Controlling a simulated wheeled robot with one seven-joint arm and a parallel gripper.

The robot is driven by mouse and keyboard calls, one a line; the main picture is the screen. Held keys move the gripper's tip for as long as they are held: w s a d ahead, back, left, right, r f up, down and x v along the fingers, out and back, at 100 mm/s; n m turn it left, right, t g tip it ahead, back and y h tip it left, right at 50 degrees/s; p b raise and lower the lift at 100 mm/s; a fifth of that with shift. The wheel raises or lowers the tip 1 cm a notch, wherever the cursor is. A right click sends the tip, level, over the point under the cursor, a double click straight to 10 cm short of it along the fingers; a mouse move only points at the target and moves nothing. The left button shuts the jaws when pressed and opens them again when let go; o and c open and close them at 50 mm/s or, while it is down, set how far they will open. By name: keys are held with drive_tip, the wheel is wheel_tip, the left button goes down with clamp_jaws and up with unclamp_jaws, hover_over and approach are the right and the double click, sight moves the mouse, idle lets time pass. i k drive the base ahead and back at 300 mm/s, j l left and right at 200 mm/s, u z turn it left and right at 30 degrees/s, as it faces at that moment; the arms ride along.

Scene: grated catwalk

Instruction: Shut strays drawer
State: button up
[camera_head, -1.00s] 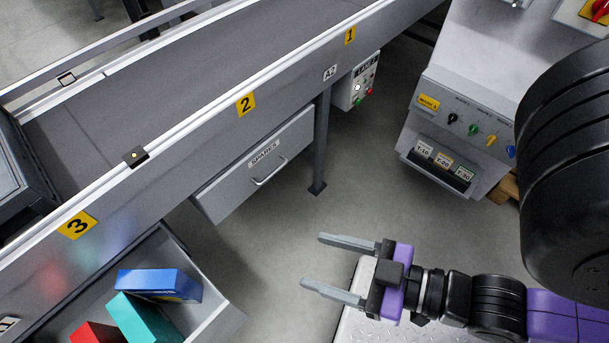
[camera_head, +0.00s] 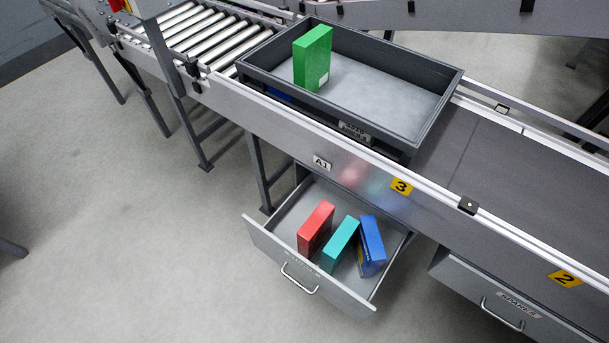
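An open grey drawer (camera_head: 259,240) hangs out from under the conveyor below the A1 sign. Its front has a metal bar handle (camera_head: 299,279) and a small label too faint to read surely. Inside stand a red box (camera_head: 315,228), a teal box (camera_head: 339,245) and a blue box (camera_head: 371,246), the blue one tilted. A second drawer marked SPARES (camera_head: 519,304), at the lower right, looks shut. My gripper is not in view.
A dark tray (camera_head: 446,98) holding an upright green box (camera_head: 313,58) sits on the conveyor (camera_head: 500,160). Metal rollers (camera_head: 197,35) lie at the upper left. Conveyor legs (camera_head: 260,175) stand left of the open drawer. The floor (camera_head: 130,250) in front and left is clear.

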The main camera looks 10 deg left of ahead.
sight(352, 294)
drive_tip(key=k+l+u, duration=0.1)
drive_tip(key=u, duration=0.6)
drive_tip(key=k+j+u, duration=0.1)
drive_tip(key=j, duration=0.4)
drive_tip(key=k+j+u, duration=0.15)
drive_tip(key=j, duration=0.3)
